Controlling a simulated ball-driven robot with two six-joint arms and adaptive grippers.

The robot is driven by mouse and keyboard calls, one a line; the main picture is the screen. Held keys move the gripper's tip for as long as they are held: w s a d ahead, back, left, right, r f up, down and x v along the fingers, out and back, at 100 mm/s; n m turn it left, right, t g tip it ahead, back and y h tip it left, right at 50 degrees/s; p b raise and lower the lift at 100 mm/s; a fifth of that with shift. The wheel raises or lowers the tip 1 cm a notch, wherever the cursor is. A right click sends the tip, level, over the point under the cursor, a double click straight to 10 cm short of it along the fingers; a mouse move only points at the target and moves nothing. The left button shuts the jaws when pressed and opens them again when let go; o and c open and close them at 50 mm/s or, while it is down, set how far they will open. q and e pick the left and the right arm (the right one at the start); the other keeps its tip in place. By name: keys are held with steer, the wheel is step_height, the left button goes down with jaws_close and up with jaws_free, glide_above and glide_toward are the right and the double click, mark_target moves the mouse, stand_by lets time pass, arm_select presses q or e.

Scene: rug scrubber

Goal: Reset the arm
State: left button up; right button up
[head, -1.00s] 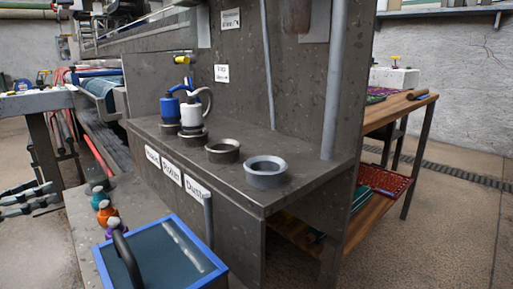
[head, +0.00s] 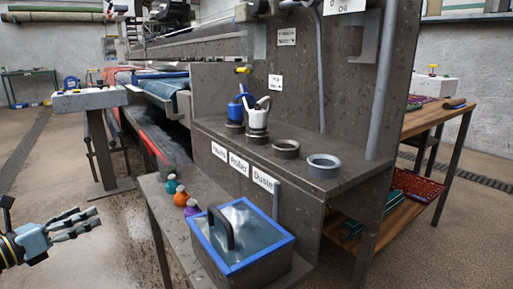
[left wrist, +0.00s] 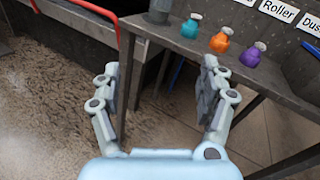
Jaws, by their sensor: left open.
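My left gripper (head: 82,224) comes in at the lower left of the head view. It is open and empty, held over the floor to the left of the low grey bench. In the left wrist view, its two fingers (left wrist: 160,105) are spread wide, with the floor and a bench leg showing between them. It touches nothing that I can see. My right gripper does not show in any view.
A low bench (head: 165,212) holds several small bottles (head: 180,196) and a blue-rimmed box (head: 240,268) with a black handle. Behind it, a shelf (head: 225,132) carries a white-and-blue oil can (head: 257,121) and metal ring holders (head: 324,166). Open floor (head: 80,270) lies at left.

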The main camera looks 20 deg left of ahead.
arm_select(q)
steer(key=s+d+f+n+g+y+p, duration=0.3)
steer(key=s+d+f+n+g+p, duration=0.15)
steer(key=s+f+n, duration=0.6)
steer(key=s+d+f+n+g+y+p, duration=0.25)
steer(key=s+d+f+n, duration=0.4)
steer(key=s+f, duration=0.55)
steer(key=s+d+f+n+g, duration=0.3)
steer(key=s+n, duration=0.3)
steer(key=s, duration=0.2)
steer(key=s+d+f+n+g+p, duration=0.1)
steer(key=s+d+f+n+g, duration=0.2)
steer(key=s, duration=0.5)
steer(key=s+d+f+n+g+p, duration=0.1)
steer(key=s+d+f+n+g, duration=0.2)
steer(key=s+n, duration=0.6)
steer(key=d+f+h, duration=0.1)
steer(key=d+f, duration=0.1)
steer(key=d, duration=0.1)
steer(key=shift+n+g, duration=0.4)
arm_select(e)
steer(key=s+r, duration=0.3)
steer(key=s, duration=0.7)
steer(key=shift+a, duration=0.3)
